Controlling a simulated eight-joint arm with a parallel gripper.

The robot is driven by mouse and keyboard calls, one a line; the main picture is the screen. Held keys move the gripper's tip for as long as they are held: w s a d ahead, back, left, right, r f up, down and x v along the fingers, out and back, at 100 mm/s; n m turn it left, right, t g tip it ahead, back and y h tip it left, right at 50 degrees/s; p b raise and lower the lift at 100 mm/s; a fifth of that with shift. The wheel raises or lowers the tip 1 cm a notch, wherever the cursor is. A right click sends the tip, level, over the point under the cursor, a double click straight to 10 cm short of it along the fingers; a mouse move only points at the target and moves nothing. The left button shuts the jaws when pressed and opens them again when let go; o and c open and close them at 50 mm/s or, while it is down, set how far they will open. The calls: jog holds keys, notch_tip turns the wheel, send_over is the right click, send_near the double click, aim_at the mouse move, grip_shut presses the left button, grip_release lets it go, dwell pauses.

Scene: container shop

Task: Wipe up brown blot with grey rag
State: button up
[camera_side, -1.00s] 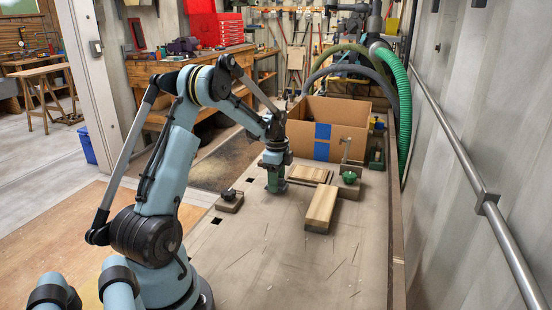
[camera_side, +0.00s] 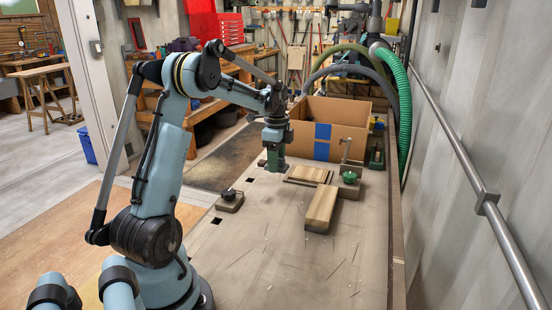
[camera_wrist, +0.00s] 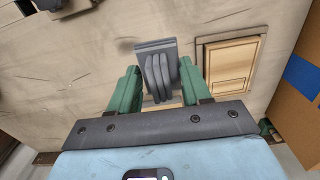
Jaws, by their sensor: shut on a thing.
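The grey rag (camera_wrist: 155,52) is a folded grey pad with raised folds, held between the green fingers of my gripper (camera_wrist: 158,77) in the wrist view. My gripper is shut on it. In the side view my gripper (camera_side: 275,165) points down over the far part of the bench top, left of the flat wooden panel; the rag is not clear there. A faint dark brown smudge (camera_wrist: 126,45), probably the brown blot, shows on the bench just left of the rag in the wrist view. I cannot make it out in the side view.
A flat wooden panel (camera_side: 308,175) and a long wooden block (camera_side: 321,206) lie right of my gripper. A green-knobbed fixture (camera_side: 349,178) and an open cardboard box (camera_side: 352,119) stand beyond. A dark-knobbed block (camera_side: 229,201) sits front left. The near bench is mostly clear.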

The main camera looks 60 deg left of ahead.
jog(key=shift+s, duration=0.1)
dwell(0.3)
jog(key=s+d, duration=0.4)
jog(key=s, duration=0.1)
send_over(264, 204)
jog(key=shift+f, duration=2.9)
notch_tip(264, 204, down, 3)
jog(key=shift+a+r, duration=0.15)
jog(key=shift+r, duration=0.05)
jog(key=shift+c, duration=0.4)
jog(key=shift+w+a+r, duration=0.1)
jog(key=shift+w+a, duration=1.3)
jog(key=s+d, duration=0.3)
notch_tip(264, 204, up, 8)
